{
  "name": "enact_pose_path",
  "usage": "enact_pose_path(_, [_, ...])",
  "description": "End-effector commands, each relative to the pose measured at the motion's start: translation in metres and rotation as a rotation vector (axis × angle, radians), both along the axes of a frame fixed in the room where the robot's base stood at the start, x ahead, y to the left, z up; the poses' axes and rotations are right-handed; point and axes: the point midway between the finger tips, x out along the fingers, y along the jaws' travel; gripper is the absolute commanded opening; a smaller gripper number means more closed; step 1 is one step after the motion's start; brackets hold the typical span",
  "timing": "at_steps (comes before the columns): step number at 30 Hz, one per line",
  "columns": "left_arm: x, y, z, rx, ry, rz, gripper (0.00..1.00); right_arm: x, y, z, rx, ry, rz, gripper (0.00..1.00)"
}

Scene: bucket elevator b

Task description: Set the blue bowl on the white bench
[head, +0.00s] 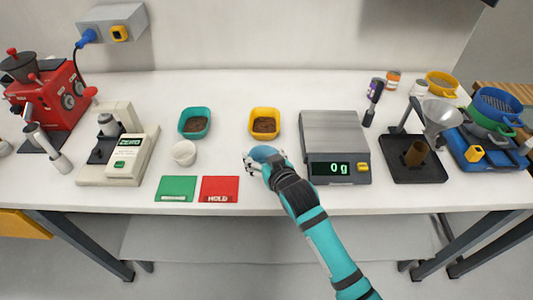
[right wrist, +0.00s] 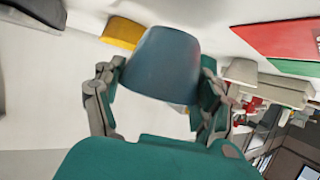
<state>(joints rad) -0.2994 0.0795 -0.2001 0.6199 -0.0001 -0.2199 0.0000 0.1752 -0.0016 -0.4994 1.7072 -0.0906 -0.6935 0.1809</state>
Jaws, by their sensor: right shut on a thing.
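The blue bowl (head: 264,153) is in my right gripper (head: 254,166), in front of the yellow bowl in the head view. In the right wrist view the bowl (right wrist: 162,62) sits between both fingers of the right gripper (right wrist: 160,98), which are shut on it. The white bench (head: 225,88) runs across the head view, and the bowl is over its middle part. I cannot tell whether the bowl touches the bench top. My left gripper is not in view.
A teal bowl (head: 184,124) and a yellow bowl (head: 252,124) with brown contents stand behind. A white cup (head: 183,153), green card (head: 176,187) and red card (head: 219,184) lie left; a scale (head: 335,128) stands right. The bench's back strip is mostly clear.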

Motion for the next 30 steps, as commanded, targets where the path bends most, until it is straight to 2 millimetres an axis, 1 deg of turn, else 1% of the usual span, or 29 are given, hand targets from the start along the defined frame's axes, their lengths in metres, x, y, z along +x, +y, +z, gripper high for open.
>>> enact_pose_path(1, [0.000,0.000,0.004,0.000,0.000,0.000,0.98,0.011,-0.004,0.002,-0.001,-0.003,-0.001,0.37])
enact_pose_path(3, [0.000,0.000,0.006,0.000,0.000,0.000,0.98,0.021,-0.006,0.000,-0.002,-0.002,0.000,0.37])
enact_pose_path(7, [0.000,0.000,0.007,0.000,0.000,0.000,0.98,0.030,-0.009,-0.002,0.000,-0.001,0.000,0.37])
enact_pose_path(8, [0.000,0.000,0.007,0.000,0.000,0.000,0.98,0.031,-0.010,-0.004,0.001,0.000,0.000,0.37])
enact_pose_path(12, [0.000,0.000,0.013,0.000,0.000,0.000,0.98,0.030,-0.010,-0.023,0.000,0.005,0.000,0.37])
enact_pose_path(16, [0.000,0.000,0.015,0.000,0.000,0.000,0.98,0.030,-0.009,-0.036,0.002,0.002,0.000,0.37])
enact_pose_path(28, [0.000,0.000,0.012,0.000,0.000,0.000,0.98,0.030,-0.009,-0.042,0.002,0.000,0.001,0.37])
enact_pose_path(29, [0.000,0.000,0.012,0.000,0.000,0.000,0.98,0.030,-0.009,-0.042,0.002,0.000,0.001,0.75])
enact_pose_path(30, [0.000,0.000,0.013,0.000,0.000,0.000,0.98,0.030,-0.009,-0.042,0.001,0.001,0.001,0.80])
